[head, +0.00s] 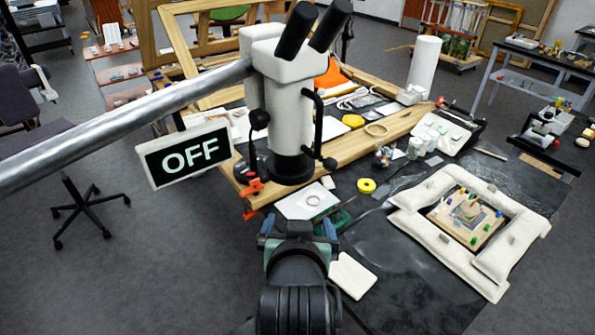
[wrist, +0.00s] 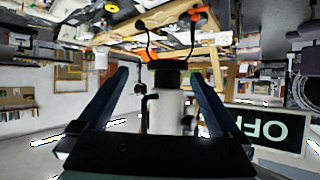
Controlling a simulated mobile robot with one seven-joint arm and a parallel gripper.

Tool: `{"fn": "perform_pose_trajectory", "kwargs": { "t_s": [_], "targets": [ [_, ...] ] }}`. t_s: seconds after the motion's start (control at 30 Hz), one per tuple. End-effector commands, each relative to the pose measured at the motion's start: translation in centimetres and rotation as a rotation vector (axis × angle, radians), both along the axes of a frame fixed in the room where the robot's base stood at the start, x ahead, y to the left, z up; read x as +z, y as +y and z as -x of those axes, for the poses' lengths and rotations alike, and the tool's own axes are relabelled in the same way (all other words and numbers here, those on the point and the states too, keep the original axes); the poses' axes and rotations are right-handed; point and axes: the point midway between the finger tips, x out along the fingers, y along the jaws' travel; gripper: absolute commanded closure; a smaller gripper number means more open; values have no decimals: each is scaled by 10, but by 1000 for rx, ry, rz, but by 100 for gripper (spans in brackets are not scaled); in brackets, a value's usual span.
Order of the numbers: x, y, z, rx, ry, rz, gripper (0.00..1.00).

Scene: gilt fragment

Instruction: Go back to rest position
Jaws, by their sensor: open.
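My gripper (head: 298,228) is at the lower middle of the head view, over the near left edge of the dark worktable (head: 392,262). In the wrist view my gripper (wrist: 163,92) has its two dark fingers wide apart with nothing between them. Beyond the fingers stands a white microscope (wrist: 168,108), which appears upside down there. In the head view the microscope (head: 290,105) hangs from a thick metal boom arm, above and behind my gripper. An OFF sign (head: 186,155) is to its left, and the sign also shows in the wrist view (wrist: 268,128).
A white padded frame (head: 412,227) surrounds a small board with colored knobs (head: 468,222) at the right. A white pad (head: 352,275) lies right of my gripper. The metal boom (head: 120,118) crosses the left side. A wooden frame (head: 365,140) lies behind. Floor is open at lower left.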

Motion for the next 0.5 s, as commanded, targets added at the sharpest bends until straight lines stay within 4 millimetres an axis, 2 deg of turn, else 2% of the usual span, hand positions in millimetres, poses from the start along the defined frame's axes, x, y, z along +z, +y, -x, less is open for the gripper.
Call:
{"fn": "perform_pose_trajectory", "kwargs": {
  "t_s": [0.03,0.1,0.23,0.3,0.4,0.5],
  "targets": [
    [38,1,-9,7,-120,8,0],
    [92,1,-15,13,-282,18,0],
    [192,1,-5,20,-583,40,0],
    [243,2,11,22,-744,50,0],
    [306,2,43,20,-955,65,0],
    [352,2,76,14,-1126,78,0]
  ]
}}
